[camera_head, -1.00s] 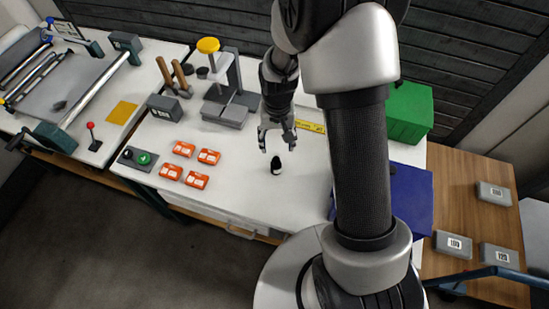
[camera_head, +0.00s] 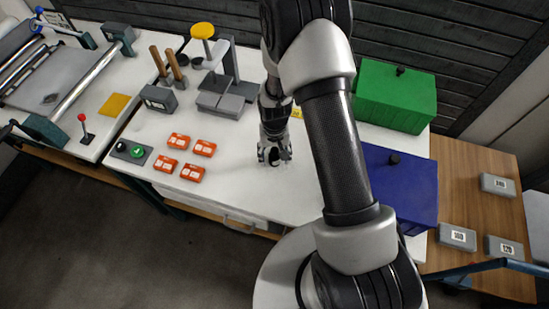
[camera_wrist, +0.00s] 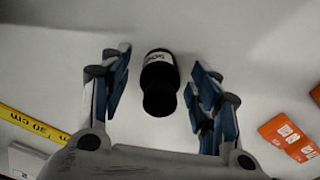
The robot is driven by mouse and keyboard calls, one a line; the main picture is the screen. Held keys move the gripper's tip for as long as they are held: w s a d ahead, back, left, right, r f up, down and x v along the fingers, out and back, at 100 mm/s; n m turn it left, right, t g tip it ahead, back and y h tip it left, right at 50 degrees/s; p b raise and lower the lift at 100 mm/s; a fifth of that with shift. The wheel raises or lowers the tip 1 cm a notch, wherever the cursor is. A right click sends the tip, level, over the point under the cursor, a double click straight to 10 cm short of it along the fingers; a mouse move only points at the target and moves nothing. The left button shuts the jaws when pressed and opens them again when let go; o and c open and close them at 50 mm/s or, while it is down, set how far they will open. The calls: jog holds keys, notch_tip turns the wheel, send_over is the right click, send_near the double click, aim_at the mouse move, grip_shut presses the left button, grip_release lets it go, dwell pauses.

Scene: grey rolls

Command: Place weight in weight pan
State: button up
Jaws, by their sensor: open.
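The weight (camera_wrist: 160,78) is a small black piece with a white label. It stands on the white table between the fingers of my gripper (camera_wrist: 160,88) in the wrist view, with a gap on both sides. In the head view my gripper (camera_head: 274,156) is down at the table around the weight (camera_head: 273,158), which is partly hidden. My gripper is open. A yellow round pan (camera_head: 202,30), apparently the weight pan, sits high on a grey stand (camera_head: 222,95) towards the back of the table, left of my gripper; it looks empty.
Several orange packs (camera_head: 192,173) lie left of my gripper, by a button box (camera_head: 130,151). Green (camera_head: 395,100) and blue (camera_head: 400,190) boxes are on the right. A yellow tape strip (camera_wrist: 35,122) lies nearby.

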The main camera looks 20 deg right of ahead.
jog(key=shift+f, duration=0.7)
jog(key=shift+c, duration=0.2)
grip_shut()
jog(key=shift+r, duration=0.1)
